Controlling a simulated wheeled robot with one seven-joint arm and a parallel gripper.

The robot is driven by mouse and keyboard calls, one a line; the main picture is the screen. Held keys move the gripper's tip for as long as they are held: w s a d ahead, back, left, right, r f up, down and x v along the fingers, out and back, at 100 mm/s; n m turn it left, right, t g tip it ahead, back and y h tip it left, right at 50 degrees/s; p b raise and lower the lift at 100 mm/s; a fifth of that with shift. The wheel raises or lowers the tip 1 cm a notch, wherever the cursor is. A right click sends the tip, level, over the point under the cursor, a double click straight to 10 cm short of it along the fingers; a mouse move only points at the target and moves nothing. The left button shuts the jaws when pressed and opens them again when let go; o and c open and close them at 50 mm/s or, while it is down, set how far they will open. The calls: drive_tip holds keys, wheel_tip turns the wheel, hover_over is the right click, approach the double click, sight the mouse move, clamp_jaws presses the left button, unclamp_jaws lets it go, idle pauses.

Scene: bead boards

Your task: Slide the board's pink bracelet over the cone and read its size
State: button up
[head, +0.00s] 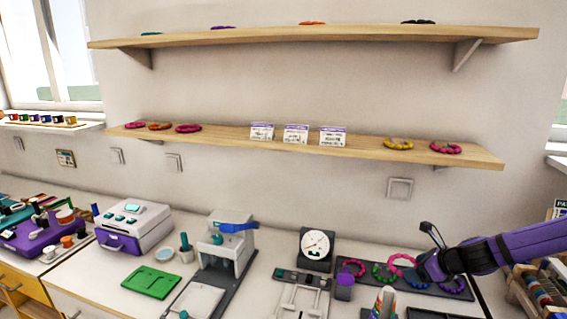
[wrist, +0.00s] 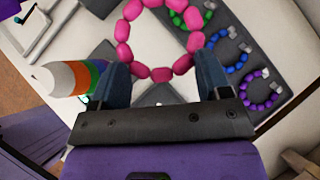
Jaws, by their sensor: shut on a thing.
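The pink bracelet (wrist: 123,53) is between the fingers of my gripper (wrist: 161,68), which is shut on it. Its ring of large beads reaches out beyond the fingertips in the wrist view. In the head view the bracelet (head: 402,260) is raised above the dark bead board (head: 455,293), at the end of my gripper (head: 420,265). The cone (wrist: 66,78), banded in orange, green, purple and white, stands left of my gripper in the wrist view, apart from the bracelet. In the head view the cone (head: 383,303) is at the bottom edge, partly cut off.
The board holds a magenta bracelet (head: 343,272), a green one (wrist: 193,20), a blue one (wrist: 229,56) and a purple one (wrist: 275,100). A dial gauge (head: 316,245) and a purple block (head: 344,286) stand left of the board. Bead shelves (head: 300,149) hang above.

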sight(390, 260)
drive_tip(key=w+a+m+h, duration=0.1)
drive_tip(key=a+m, duration=0.1)
drive_tip(key=w+a+m+t+h, duration=0.1)
drive_tip(key=w+a, duration=0.1)
drive_tip(key=w+a+r+m+h, duration=0.1)
drive_tip(key=w+a+m+h, duration=0.1)
drive_tip(key=shift+w+a+m+t, duration=0.1)
drive_tip(key=shift+w+m+t, duration=0.05)
drive_tip(key=shift+m+t, duration=0.15)
drive_tip(key=shift+w+a+r+m+h, duration=0.45)
drive_tip(key=shift+a+m+h, duration=0.15)
drive_tip(key=shift+a+m, duration=0.1)
